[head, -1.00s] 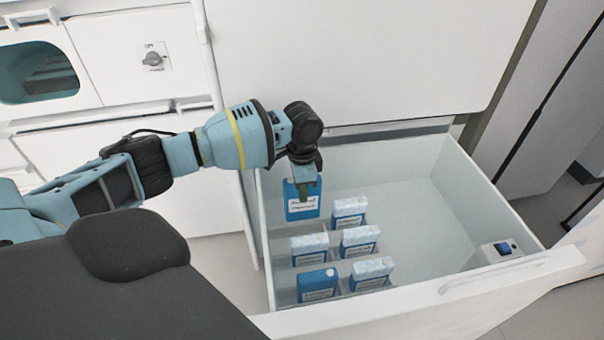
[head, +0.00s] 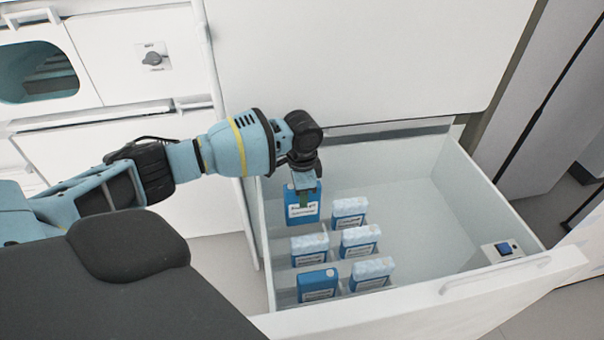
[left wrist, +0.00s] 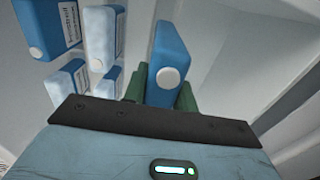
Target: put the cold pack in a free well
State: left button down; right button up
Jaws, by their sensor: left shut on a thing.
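A blue cold pack (head: 302,206) with a white label hangs upright in my left gripper (head: 304,198), over the far left part of the open drawer (head: 420,205). In the left wrist view the same pack (left wrist: 169,60) stands between the green fingers, its white cap facing the camera. The gripper is shut on it. Below and in front of it, several other packs stand in wells. Four have frosty white tops, such as the one at the back right (head: 349,212). The front left pack (head: 317,285) is plain blue. The well under the held pack is hidden. My right gripper is out of view.
The drawer's right half is bare floor. A small box with a blue switch (head: 503,249) sits at its front right corner. The white cabinet front (head: 350,60) rises behind, and the drawer's front wall (head: 420,295) has a handle.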

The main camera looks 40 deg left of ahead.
pick_arm(q)
jog(key=shift+f, duration=1.45)
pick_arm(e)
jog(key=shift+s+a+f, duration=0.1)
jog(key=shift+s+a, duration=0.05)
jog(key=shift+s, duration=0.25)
pick_arm(q)
jog(key=shift+f, duration=0.15)
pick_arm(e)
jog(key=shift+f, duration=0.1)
pick_arm(q)
jog(key=shift+f+b, duration=0.5)
jog(key=shift+f, duration=0.6)
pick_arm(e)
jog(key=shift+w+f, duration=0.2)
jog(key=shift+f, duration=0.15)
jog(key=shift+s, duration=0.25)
pick_arm(q)
jog(key=shift+f, duration=0.1)
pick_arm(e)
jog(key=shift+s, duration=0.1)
